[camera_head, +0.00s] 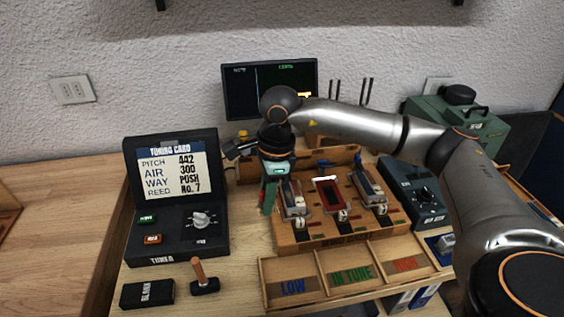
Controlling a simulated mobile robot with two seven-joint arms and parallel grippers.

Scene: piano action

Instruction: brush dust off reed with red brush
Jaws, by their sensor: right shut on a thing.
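My right gripper (268,192) reaches in from the right and points down at the left end of the wooden reed board (310,237). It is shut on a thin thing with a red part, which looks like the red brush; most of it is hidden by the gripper. Metal reed pieces sit on the board: one at left (294,201) just right of the gripper, a dark red one in the middle (328,196), and one at right (369,186). I cannot make out dust. My left gripper is not in view.
A wooden tray (264,284) with LOW, IN TUNE and a third red-marked compartment lies in front, empty. The tuner case with its tuning card (171,174) stands left. A black BLANK block (147,293), a wooden-handled tool (198,272), a monitor (270,90) and a green machine (455,122) surround it.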

